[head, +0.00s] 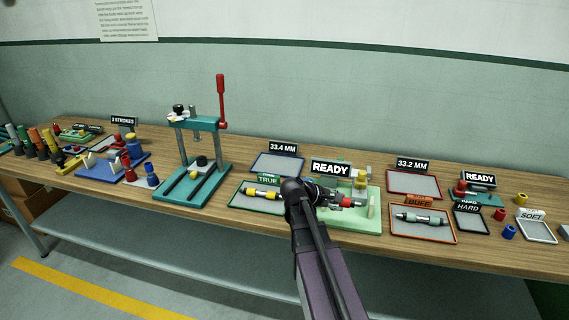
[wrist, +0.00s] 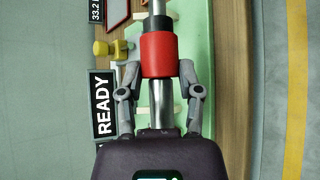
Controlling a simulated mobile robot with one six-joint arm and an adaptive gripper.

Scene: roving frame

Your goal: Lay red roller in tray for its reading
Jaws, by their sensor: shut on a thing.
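The red roller (head: 347,202) has a red sleeve on a metal shaft with a dark collar. It is over the pale green stand (head: 352,224) under a READY sign. In the wrist view my gripper (wrist: 162,72) has a finger on each side of the red sleeve (wrist: 159,54), shut on it. I cannot tell whether the shaft rests on the stand's supports. The red-rimmed tray (head: 414,184) under the 33.2 MM sign is empty. The blue-rimmed tray (head: 277,165) under the 33.4 MM sign is also empty.
A yellow-banded roller (head: 262,192) lies in the TRUE tray (head: 243,208), left of my arm. A grey roller (head: 420,218) lies in the orange-rimmed BUFF tray (head: 424,238). A teal press (head: 197,125) with a red lever stands further left. HARD and SOFT trays are at right.

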